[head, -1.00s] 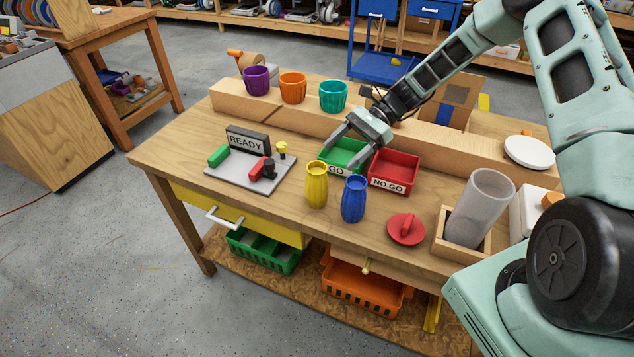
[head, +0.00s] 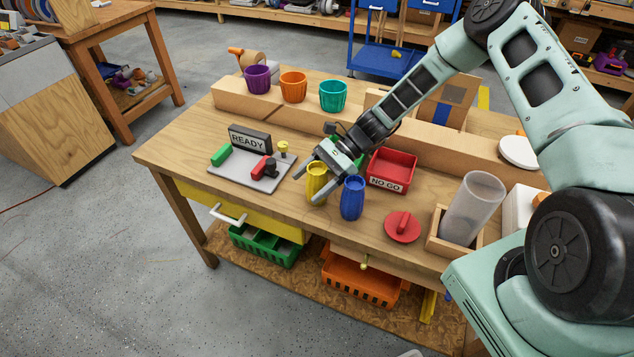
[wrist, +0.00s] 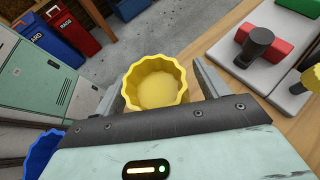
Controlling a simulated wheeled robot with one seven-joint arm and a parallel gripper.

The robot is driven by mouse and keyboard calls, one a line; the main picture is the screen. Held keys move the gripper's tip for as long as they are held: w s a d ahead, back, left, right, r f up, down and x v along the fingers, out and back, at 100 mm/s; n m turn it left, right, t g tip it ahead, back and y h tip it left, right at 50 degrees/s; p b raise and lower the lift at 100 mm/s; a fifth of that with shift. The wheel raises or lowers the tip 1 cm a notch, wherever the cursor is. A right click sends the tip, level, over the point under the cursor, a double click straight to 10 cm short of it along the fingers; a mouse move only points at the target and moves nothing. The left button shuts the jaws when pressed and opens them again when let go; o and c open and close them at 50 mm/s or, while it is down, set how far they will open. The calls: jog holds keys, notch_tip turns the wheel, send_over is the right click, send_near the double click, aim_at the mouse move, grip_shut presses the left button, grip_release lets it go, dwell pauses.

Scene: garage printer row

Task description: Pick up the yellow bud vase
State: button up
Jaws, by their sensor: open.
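The yellow bud vase (head: 317,186) stands upright on the wooden workbench, partly covered by my gripper in the head view. In the wrist view its scalloped open mouth (wrist: 157,87) lies between my two fingers. My gripper (head: 311,186) is open, with a finger on either side of the vase. I see a gap between the vase and the right finger in the wrist view; whether the left finger touches is unclear. The blue vase (head: 352,198) stands close by on the right, and its rim shows at the lower left of the wrist view (wrist: 41,152).
The grey READY plate (head: 250,172) lies to the left. A red lidded disc (head: 402,227) and a clear cylinder (head: 473,206) are at the right.

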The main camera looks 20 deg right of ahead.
jog(key=c, duration=1)
jog(key=shift+c, duration=0.2)
jog(key=shift+r, duration=0.15)
